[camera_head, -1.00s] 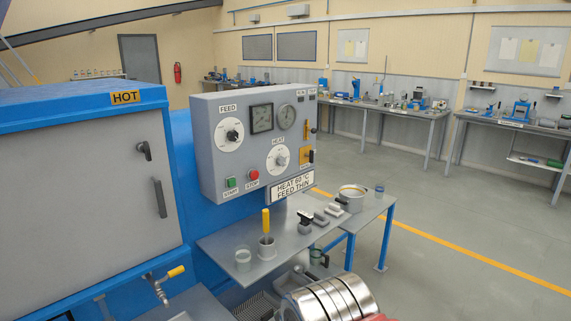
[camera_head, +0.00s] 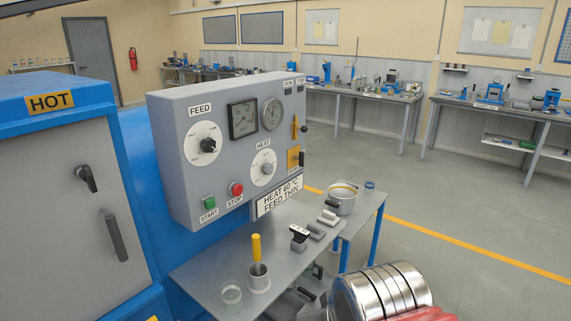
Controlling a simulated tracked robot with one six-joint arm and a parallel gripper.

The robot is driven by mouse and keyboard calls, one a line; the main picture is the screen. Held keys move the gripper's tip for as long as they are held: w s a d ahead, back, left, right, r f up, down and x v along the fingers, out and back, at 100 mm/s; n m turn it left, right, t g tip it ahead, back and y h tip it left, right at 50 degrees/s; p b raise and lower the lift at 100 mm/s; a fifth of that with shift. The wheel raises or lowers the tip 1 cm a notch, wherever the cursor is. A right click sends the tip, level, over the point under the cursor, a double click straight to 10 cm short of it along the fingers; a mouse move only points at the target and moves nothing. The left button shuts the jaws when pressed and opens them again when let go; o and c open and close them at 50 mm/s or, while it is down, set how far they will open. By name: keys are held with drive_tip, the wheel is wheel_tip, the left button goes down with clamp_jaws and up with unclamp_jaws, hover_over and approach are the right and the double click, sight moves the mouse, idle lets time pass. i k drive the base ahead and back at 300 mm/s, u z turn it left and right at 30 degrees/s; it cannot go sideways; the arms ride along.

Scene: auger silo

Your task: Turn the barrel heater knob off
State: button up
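The heater knob, a small grey knob on a white dial (camera_head: 266,169) under the label HEAT, sits on the front of the grey control box (camera_head: 165,130). Its exact setting is too small to read. The feed knob (camera_head: 208,145), black on a white dial, is to its left. A sign (camera_head: 279,194) below the box reads HEAT 60 °C, FEED THIN. My gripper does not show in the view.
A blue cabinet marked HOT (camera_head: 60,190) stands at the left. A pot (camera_head: 342,198) stands behind. A shiny ribbed cylinder (camera_head: 385,292) is at the front.

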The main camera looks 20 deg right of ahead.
sight(268, 169)
drive_tip(key=u, duration=0.1)
drive_tip(key=i, duration=1.2)
drive_tip(key=u, duration=0.5)
